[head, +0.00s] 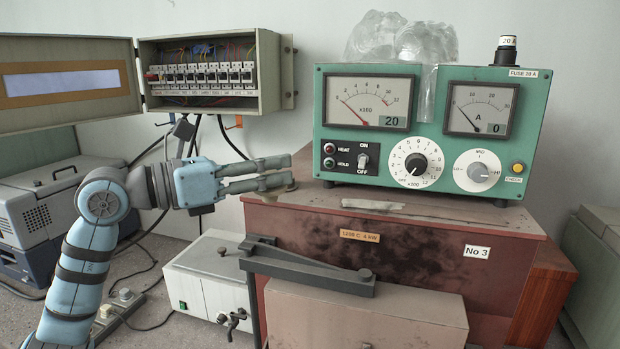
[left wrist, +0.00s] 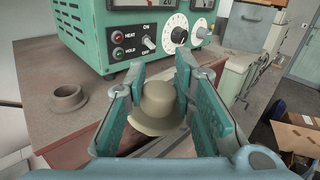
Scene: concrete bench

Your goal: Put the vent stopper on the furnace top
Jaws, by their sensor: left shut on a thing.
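My left gripper (head: 288,175) reaches in from the left, over the left end of the furnace top. In the left wrist view its fingers (left wrist: 160,92) are shut on the vent stopper (left wrist: 157,110), a tan domed piece with a wide brim. In the head view the fingers mostly hide the stopper. The furnace (head: 400,238) is a reddish-brown box; its top (left wrist: 58,134) also shows in the left wrist view. A round tan collar with a hole (left wrist: 67,99) stands on that top, left of the fingers and apart from the stopper. My right gripper is not in view.
A green control box (head: 330,130) stands on the furnace top, close beyond the fingers. A dark lever bar (head: 310,274) lies across the front. An open fuse box (head: 270,72) hangs on the wall, and a white unit (head: 200,278) stands lower left.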

